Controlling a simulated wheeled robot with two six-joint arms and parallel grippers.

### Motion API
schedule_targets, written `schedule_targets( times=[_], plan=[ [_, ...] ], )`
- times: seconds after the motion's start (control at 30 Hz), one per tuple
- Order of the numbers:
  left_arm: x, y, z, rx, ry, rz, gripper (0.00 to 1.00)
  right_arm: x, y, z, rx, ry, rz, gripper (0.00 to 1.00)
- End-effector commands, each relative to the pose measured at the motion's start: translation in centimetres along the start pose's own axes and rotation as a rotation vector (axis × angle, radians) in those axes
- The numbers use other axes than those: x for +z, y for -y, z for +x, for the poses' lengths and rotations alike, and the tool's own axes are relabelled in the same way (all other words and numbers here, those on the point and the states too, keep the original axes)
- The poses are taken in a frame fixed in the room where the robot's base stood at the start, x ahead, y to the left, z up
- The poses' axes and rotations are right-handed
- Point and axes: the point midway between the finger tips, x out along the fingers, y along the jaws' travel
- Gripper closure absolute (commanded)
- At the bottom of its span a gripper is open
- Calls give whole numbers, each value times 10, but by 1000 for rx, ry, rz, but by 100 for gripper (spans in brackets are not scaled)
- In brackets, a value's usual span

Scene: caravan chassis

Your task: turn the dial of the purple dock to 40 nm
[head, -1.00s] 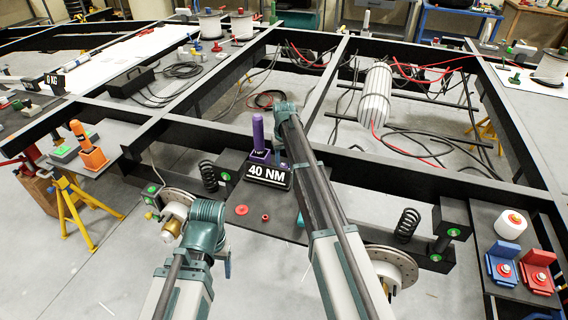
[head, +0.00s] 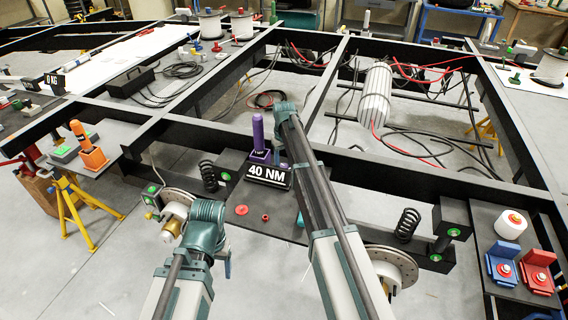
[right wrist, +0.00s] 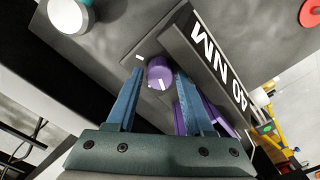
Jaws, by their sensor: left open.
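The purple dock (head: 260,156) stands on the dark plate in the middle of the head view, with an upright purple-handled tool (head: 257,132) in it. Its sign (head: 267,174) reads 40 NM; in the right wrist view the sign (right wrist: 208,62) is upside down. The purple dial (right wrist: 160,74), with a white mark, sits between the blue fingertips of my right gripper (right wrist: 160,80), which appear to touch its sides. In the head view my right arm hides the dial and that gripper. My left gripper (head: 227,264) is low at left, away from the dock, mostly hidden by its wrist.
An orange tool (head: 88,147) stands at left. Blue (head: 503,262) and red (head: 537,270) docks are at right. Black chassis beams (head: 350,177) run behind the plate.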

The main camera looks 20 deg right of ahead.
Motion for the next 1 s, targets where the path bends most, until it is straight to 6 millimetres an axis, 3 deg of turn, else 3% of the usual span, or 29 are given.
schedule_targets(
  times=[0.47, 0.67, 1.0],
  plan=[
    [0, 1, -7, 0, 0, 0, 29, 0, 0, -7, 0, 0, 1, 46],
    [2, 2, -26, 0, 0, 0, 29, 0, 0, -27, 0, 0, 1, 46],
    [5, 8, -78, 0, 0, -1, 29, 0, 0, -79, 0, 0, 0, 46]
  ],
)
